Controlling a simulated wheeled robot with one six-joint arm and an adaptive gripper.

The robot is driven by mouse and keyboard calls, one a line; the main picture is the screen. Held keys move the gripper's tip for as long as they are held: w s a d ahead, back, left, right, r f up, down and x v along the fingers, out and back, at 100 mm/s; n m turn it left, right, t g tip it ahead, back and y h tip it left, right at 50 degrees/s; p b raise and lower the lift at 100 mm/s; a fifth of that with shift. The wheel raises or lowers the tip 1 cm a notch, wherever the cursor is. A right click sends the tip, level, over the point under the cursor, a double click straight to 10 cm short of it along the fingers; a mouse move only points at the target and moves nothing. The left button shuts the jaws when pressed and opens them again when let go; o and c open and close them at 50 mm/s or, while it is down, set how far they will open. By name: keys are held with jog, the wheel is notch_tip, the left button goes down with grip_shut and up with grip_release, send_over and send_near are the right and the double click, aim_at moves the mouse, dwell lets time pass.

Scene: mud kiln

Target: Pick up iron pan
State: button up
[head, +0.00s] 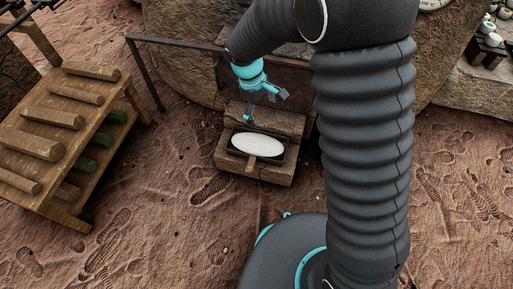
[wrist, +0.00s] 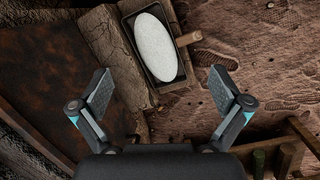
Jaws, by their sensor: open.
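The iron pan (head: 284,156) is a small dark rectangular pan with a short wooden handle. It holds a white oval loaf-like piece and rests on a wooden or stone block (head: 268,175). In the wrist view the pan (wrist: 178,76) lies at the top centre, its handle (wrist: 188,38) pointing right. My gripper (head: 266,107) is open and empty, above and just behind the pan in the head view. In the wrist view its two fingers (wrist: 160,80) are spread wide, with the pan beyond them and not touched.
A rusty metal plate and frame (head: 180,42) stand behind the block, close to my arm. A wooden rack with logs (head: 60,118) stands at the left. A large rock (head: 175,20) lies behind. The sandy floor right of my arm is clear.

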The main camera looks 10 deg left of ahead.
jog(key=s+a+f+n+h, duration=0.15)
jog(key=a+f, duration=0.25)
jog(key=f, duration=0.4)
jog(key=s+a+f+n, duration=0.1)
jog(key=a+f+n, duration=0.25)
jog(key=f, duration=0.35)
jog(key=b, duration=0.1)
send_near(251, 163)
jog(key=shift+m+h, duration=0.25)
jog(key=shift+m, duration=0.15)
jog(key=x, duration=0.5)
jog(key=shift+w, duration=0.2)
jog(key=shift+s+a+b+x, duration=0.1)
jog(key=shift+s+b+x, duration=0.05)
jog(key=shift+x, duration=1.15)
jog(key=shift+s+a+b+x, duration=0.1)
jog(key=shift+a+b+x, duration=0.05)
jog(key=shift+x, duration=1.15)
jog(key=c, duration=1.4)
jog(key=shift+c, duration=0.2)
jog(key=shift+r, duration=0.45)
notch_tip(251, 163, up, 4)
jog(key=shift+a+f, duration=0.1)
jog(key=shift+f, duration=0.15)
jog(key=s+a+r, duration=0.5)
jog(key=s+r, duration=0.1)
jog(key=s, duration=0.4)
jog(key=shift+a+r+p, duration=0.25)
jog(key=shift+a+p, duration=0.1)
jog(key=shift+p, duration=0.1)
